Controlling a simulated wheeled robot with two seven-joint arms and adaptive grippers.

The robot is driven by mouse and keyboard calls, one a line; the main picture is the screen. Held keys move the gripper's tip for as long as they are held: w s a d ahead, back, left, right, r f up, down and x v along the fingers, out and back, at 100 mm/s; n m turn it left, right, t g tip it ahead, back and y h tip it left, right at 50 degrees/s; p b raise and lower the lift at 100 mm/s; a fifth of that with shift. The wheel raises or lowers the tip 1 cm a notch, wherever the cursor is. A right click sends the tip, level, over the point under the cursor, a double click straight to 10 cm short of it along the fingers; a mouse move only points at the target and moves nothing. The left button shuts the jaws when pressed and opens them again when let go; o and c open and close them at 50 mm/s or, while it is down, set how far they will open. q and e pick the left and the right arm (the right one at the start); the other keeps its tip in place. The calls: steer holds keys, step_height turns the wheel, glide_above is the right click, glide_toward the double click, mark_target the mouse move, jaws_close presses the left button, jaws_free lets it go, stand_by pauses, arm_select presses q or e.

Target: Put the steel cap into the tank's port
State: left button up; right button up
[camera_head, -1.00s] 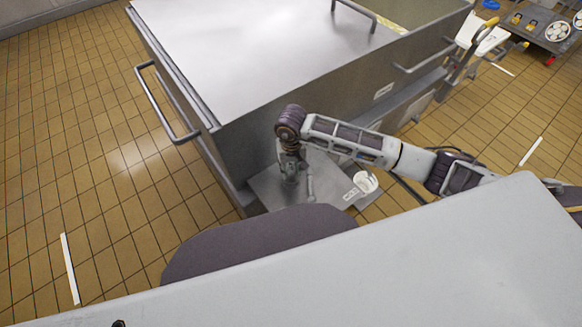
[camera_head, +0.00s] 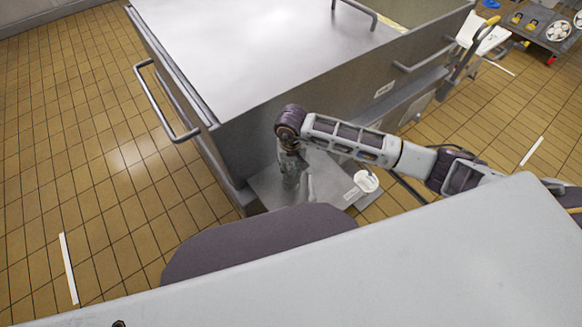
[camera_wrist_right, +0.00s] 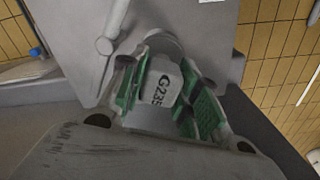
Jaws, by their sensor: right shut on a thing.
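The big steel tank (camera_head: 270,70) fills the upper middle of the head view. My right gripper (camera_head: 291,180) hangs down beside its front wall, low over a flat metal plate. In the wrist view the green-padded fingers of my right gripper (camera_wrist_right: 168,92) are shut on a pale grey piece marked "G235", which I take for the steel cap (camera_wrist_right: 162,80). A round grey fitting (camera_wrist_right: 166,42), possibly the port, shows just beyond the cap. I cannot tell whether the cap touches it. My left gripper is out of view.
A grey pipe or lever (camera_wrist_right: 112,35) stands left of the fitting in the wrist view. A white round piece (camera_head: 366,182) sits right of my gripper in the head view. The tank's side handle (camera_head: 165,100) sticks out left. Tiled floor (camera_head: 80,160) is clear at left.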

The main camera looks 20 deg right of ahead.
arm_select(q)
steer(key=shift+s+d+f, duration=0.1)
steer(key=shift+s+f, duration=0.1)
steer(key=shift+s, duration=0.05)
arm_select(e)
steer(key=shift+f, duration=0.15)
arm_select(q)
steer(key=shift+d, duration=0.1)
arm_select(e)
steer(key=o, duration=1.2)
steer(key=shift+f, duration=0.1)
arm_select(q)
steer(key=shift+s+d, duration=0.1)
arm_select(e)
steer(key=shift+d+r, duration=0.15)
steer(key=shift+r, duration=3.9)
